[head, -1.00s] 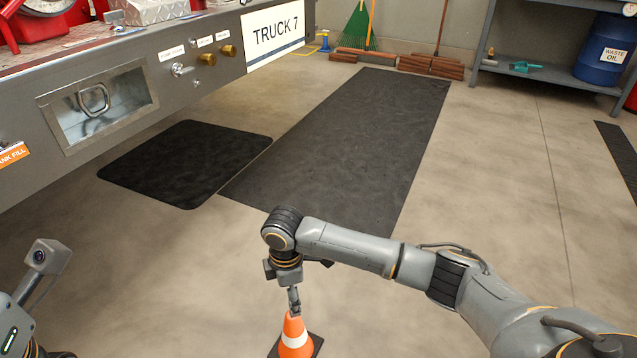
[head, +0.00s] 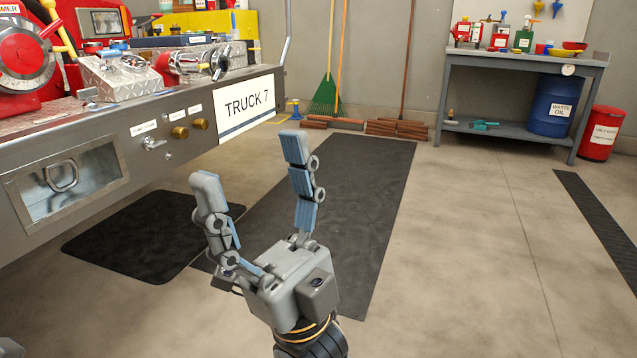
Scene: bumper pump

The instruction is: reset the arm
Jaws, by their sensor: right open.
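My right gripper (head: 254,164) is raised in the middle of the head view, its two fingers pointing up and spread apart. It is open and nothing is between the fingers. Its wrist (head: 310,338) comes up from the bottom edge. In the picture it overlaps the long black floor mat and the corner of the smaller mat.
The TRUCK 7 bumper (head: 100,165) runs along the left, with a recessed handle, knobs and equipment on top. A long mat (head: 365,200) and smaller mat (head: 130,235) lie on the floor. A workbench (head: 520,57), waste oil drum (head: 553,105) and red bin (head: 601,133) stand back right.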

